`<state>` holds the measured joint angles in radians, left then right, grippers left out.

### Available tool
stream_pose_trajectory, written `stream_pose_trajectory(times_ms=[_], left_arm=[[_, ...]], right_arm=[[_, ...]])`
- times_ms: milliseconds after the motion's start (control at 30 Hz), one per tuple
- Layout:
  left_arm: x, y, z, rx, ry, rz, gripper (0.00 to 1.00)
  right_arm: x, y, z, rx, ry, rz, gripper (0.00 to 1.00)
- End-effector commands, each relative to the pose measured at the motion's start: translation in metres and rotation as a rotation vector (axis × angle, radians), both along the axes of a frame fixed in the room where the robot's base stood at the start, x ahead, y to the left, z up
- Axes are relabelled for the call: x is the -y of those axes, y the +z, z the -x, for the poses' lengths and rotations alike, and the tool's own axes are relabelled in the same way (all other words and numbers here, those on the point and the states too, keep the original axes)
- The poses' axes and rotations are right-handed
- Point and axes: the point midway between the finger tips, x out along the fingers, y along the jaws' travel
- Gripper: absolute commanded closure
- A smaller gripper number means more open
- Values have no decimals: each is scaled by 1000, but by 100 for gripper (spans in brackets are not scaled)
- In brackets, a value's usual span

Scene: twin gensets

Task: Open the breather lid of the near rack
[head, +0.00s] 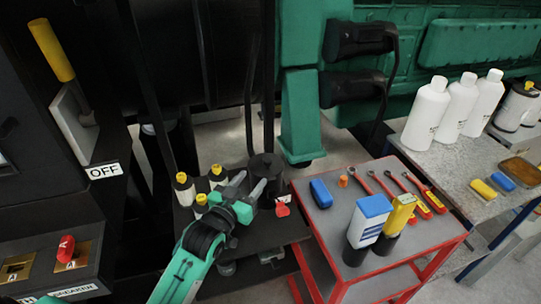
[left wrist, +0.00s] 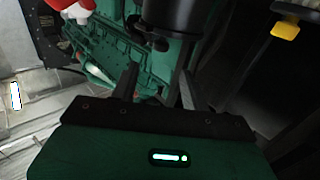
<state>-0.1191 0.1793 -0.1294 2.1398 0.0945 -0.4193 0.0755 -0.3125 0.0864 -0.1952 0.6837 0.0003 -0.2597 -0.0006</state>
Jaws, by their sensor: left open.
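The near rack (head: 210,235) is a low black stand in the middle of the head view. A black round can with a capped top (head: 266,165) stands at its back and looks like the breather; I cannot make out its lid's hinge. A dark cylinder, probably this can, shows in the left wrist view (left wrist: 172,18), beyond the fingertips. My left gripper (head: 249,183) is over the rack, just in front of the can, with its two grey fingers apart and nothing between them. The fingers also show in the left wrist view (left wrist: 158,74). My right gripper is not in view.
Yellow-capped bottles (head: 184,189) stand left of my gripper. A red part (head: 282,209) lies to its right. A red-framed cart (head: 335,248) with wrenches and boxes is at the right. A black panel with a yellow-handled lever (head: 52,50) stands left.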

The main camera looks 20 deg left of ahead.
Motion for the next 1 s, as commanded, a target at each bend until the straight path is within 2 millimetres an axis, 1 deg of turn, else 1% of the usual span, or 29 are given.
stream_pose_trajectory(times_ms=[33, 233, 400, 533, 700, 833, 1000], left_arm=[[2, 3, -9, 2, 0, 0, 54], [9, 3, -45, 0, 0, -1, 54], [15, 3, -76, 0, 0, -1, 54], [19, 2, -96, -1, 0, -1, 54], [22, 1, -111, -1, 0, -1, 54], [23, 0, -116, -3, 0, -1, 54], [23, 0, -116, -2, 0, 0, 54]], right_arm=[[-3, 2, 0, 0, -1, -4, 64], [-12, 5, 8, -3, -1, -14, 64], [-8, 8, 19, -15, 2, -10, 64], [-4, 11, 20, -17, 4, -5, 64], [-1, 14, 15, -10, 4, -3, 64], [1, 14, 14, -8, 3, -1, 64], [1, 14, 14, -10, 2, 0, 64]])
